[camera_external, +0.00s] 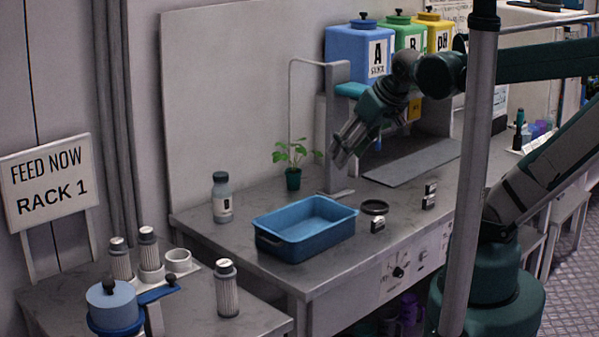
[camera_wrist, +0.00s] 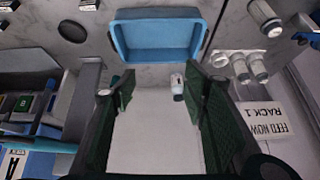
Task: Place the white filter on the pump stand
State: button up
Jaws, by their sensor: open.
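Several light ribbed cylinders look like filters. One (camera_external: 226,290) stands alone on the near bench and shows at the top right in the wrist view (camera_wrist: 263,15). Two others, a left one (camera_external: 121,260) and a right one (camera_external: 149,250), stand in a white stand (camera_external: 190,269), which looks like the pump stand. Its round white seat (camera_external: 178,261) is empty; the wrist view shows it too (camera_wrist: 220,60). A blue-lidded pot (camera_external: 112,306) is beside it. My gripper (camera_external: 346,152) is open and empty, high above the back bench, far from the filters.
A blue tray (camera_external: 345,235) lies on the back bench, with a grey-capped bottle (camera_external: 222,200) to its left. A potted plant (camera_external: 293,172) and a grey post (camera_external: 338,130) stand near my gripper. Coloured tanks (camera_external: 361,55) are behind. The RACK 1 sign (camera_external: 48,185) is left.

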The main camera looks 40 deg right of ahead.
jog(key=shift+s+d+r, duration=0.1)
jog(key=shift+s+d, duration=0.25)
jog(key=shift+d, duration=0.1)
jog(key=shift+o, duration=0.7)
jog(key=shift+w, duration=0.1)
